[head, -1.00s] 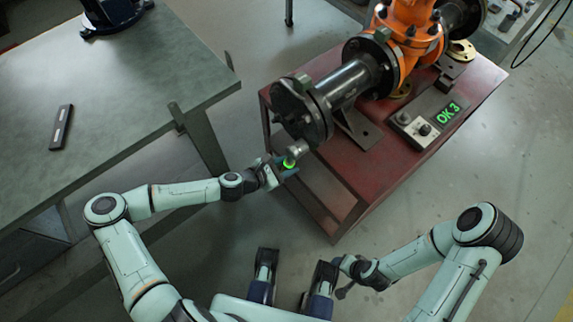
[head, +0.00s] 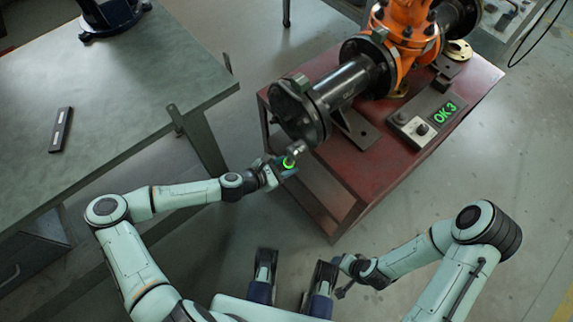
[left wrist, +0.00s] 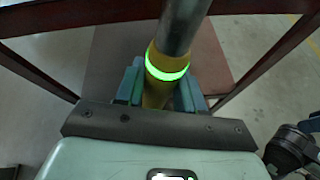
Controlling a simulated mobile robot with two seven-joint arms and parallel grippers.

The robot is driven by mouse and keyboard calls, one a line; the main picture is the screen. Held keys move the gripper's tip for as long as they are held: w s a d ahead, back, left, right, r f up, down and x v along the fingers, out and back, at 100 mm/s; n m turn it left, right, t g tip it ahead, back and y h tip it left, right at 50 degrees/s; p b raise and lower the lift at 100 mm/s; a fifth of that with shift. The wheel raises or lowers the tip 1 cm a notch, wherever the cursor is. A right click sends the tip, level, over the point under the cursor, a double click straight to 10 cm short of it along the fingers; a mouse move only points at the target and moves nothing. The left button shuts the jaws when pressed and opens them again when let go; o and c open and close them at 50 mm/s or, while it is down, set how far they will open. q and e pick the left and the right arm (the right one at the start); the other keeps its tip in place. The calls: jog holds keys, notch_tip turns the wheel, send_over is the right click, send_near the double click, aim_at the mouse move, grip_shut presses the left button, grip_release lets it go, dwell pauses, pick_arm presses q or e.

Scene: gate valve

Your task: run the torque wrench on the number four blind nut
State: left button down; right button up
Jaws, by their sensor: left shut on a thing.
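My left gripper (head: 279,168) is shut on the torque wrench (head: 297,150) in front of the pipe's end flange. In the left wrist view the fingers (left wrist: 160,88) close around the wrench's yellow body, which has a lit green ring (left wrist: 166,68) and a grey metal shaft above it. The wrench's far end meets or nearly meets the lower part of the dark blind flange (head: 298,108); I cannot tell whether it sits on a nut. The nuts are too small to tell apart. My right gripper (head: 343,292) hangs low at the right, its fingers unclear.
The pipe and orange valve (head: 412,35) stand on a red stand (head: 350,170). A control box with a green display reading "OK 3" (head: 445,114) lies on it. A grey-green table (head: 110,100) at the left carries a dark bar (head: 60,130).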

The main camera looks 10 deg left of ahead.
pick_arm(q)
jog(key=shift+w+d+r+p, duration=0.1)
jog(key=shift+w+r+p, duration=0.1)
jog(key=shift+p, duration=0.1)
dwell(0.5)
jog(key=shift+s+p, duration=0.2)
jog(key=shift+p, duration=0.15)
dwell(0.5)
jog(key=shift+f, duration=0.1)
dwell(0.3)
